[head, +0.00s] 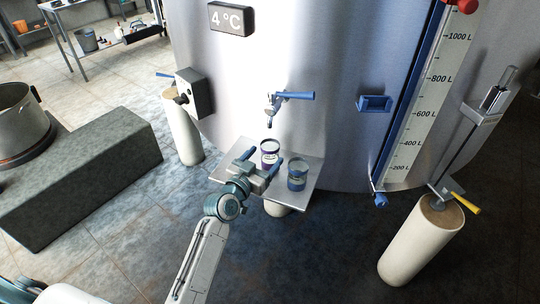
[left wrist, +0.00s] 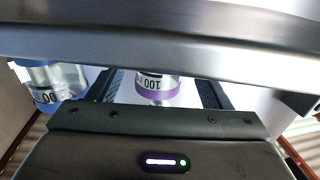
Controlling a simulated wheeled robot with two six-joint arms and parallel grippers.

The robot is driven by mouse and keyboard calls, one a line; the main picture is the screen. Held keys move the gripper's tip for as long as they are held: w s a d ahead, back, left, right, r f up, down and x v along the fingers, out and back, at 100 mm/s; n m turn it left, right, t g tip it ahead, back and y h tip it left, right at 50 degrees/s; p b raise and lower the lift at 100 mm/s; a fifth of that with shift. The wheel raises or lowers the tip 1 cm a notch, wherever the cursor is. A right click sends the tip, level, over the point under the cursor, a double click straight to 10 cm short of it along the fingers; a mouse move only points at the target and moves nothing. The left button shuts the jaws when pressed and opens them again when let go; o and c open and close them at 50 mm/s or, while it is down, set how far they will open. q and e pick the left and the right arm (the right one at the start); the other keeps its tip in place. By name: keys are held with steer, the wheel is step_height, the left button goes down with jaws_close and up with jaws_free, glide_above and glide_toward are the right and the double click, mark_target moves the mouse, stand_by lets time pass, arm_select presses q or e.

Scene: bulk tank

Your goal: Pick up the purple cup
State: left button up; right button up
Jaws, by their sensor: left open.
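The purple cup (head: 269,152) is a clear cup with purple bands, standing upright on a metal shelf (head: 308,168) below the tank's tap. A similar blue cup (head: 296,175) stands to its right on the same shelf. My left gripper (head: 262,166) is open at the near side of the purple cup. In the left wrist view the purple cup (left wrist: 157,88) shows between the two dark fingers, its lower part hidden by the gripper body. The blue cup (left wrist: 50,85) is outside the fingers at the left there. I cannot tell whether the fingers touch the purple cup. My right gripper is not in view.
The steel tank (head: 335,60) rises right behind the shelf. Its tap with a blue handle (head: 292,96) hangs above the cups. A grey box (head: 131,116) is on the left and a cream post (head: 420,240) on the right. The floor between is clear.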

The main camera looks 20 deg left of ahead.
mark_target(265, 157)
arm_select(q)
steer(key=x, duration=0.3)
steer(key=shift+w+d, duration=0.1)
steer(key=shift+w, duration=0.05)
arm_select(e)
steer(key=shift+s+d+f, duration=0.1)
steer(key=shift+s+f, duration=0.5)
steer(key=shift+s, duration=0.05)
arm_select(q)
steer(key=shift+c, duration=0.4)
steer(key=c, duration=1.1)
